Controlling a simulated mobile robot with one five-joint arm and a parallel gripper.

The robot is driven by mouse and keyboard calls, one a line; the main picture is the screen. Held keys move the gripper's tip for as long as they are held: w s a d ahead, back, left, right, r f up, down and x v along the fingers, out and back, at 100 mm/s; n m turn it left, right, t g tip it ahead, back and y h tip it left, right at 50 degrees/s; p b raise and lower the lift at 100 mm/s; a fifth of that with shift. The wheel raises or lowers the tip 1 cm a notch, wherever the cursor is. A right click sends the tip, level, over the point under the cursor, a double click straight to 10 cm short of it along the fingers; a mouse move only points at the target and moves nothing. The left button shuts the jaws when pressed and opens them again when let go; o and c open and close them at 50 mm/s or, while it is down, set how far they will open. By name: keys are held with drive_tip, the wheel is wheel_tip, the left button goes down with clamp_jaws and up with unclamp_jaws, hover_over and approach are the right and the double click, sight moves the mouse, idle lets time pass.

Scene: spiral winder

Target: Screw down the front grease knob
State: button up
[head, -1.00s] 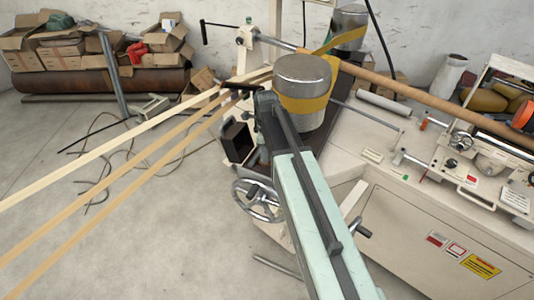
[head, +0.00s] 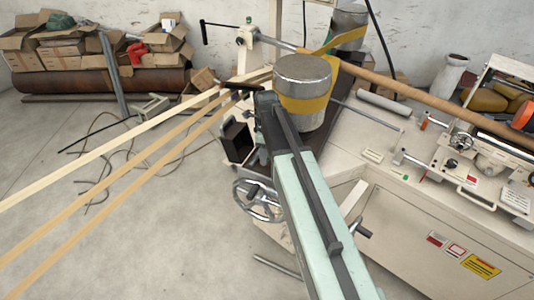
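My arm reaches from the bottom up to the front metal drum, and its dark end, my gripper (head: 246,90), is at the left of that drum. It is small and seen from behind, so I cannot tell whether its fingers are open or shut. The front drum (head: 303,72) is a grey cylinder with a yellow belt (head: 300,105) around it. I cannot make out the front grease knob; it may be hidden behind my gripper or arm.
Pale paper strips (head: 110,150) run from the lower left to the winder near my gripper. A handwheel (head: 258,199) and a dark open box (head: 237,141) are below it. A second drum (head: 349,18) stands behind. A long brown tube (head: 420,95) crosses the machine at right.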

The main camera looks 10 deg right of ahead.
wheel_tip(320, 180, up, 8)
drive_tip(key=p, duration=0.8)
drive_tip(key=shift+f, duration=0.15)
drive_tip(key=shift+s, duration=0.1)
